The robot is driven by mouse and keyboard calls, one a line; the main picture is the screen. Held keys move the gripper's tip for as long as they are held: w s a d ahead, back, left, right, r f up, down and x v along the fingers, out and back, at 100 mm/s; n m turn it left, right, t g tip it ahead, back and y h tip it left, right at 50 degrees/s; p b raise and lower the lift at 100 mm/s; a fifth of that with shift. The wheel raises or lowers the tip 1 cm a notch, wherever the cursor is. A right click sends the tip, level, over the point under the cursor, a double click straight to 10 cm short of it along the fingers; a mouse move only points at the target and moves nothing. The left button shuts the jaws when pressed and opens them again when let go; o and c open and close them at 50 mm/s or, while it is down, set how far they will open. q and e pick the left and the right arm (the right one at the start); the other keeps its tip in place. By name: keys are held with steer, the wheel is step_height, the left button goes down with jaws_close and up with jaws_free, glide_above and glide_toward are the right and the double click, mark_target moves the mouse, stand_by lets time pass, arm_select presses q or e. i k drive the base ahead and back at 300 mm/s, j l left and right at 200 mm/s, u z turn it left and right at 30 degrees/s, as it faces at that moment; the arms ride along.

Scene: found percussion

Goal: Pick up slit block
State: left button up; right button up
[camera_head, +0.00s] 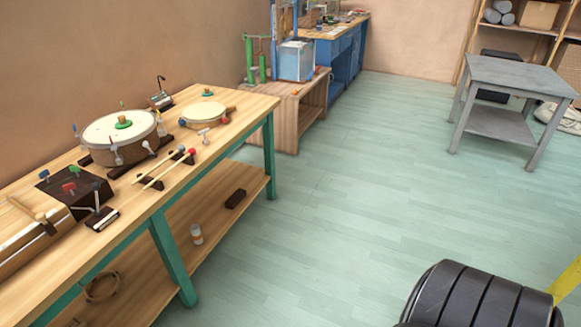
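I cannot single out the slit block with certainty. A long pale wooden box-like piece (28,243) with dark trim lies at the left edge of the workbench top, partly cut off by the frame. A wooden mallet-like stick (32,213) lies over it. A small dark oblong block (236,198) lies on the bench's lower shelf; its details are too small to tell. Neither of my grippers is in view.
The workbench (225,136) also bears a large drum (105,133), a small drum (203,112), two thin sticks (163,170) and a dark stand (88,190). A grey table (512,75) stands far right. A black ribbed shape fills the bottom right. Floor between is clear.

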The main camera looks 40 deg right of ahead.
mark_target(238, 194)
steer(key=z, duration=1)
steer(key=u, duration=0.25)
steer(key=i+l+u, duration=0.25)
steer(key=u, duration=0.25)
steer(key=i+l+u, duration=0.35)
steer(key=u, duration=0.15)
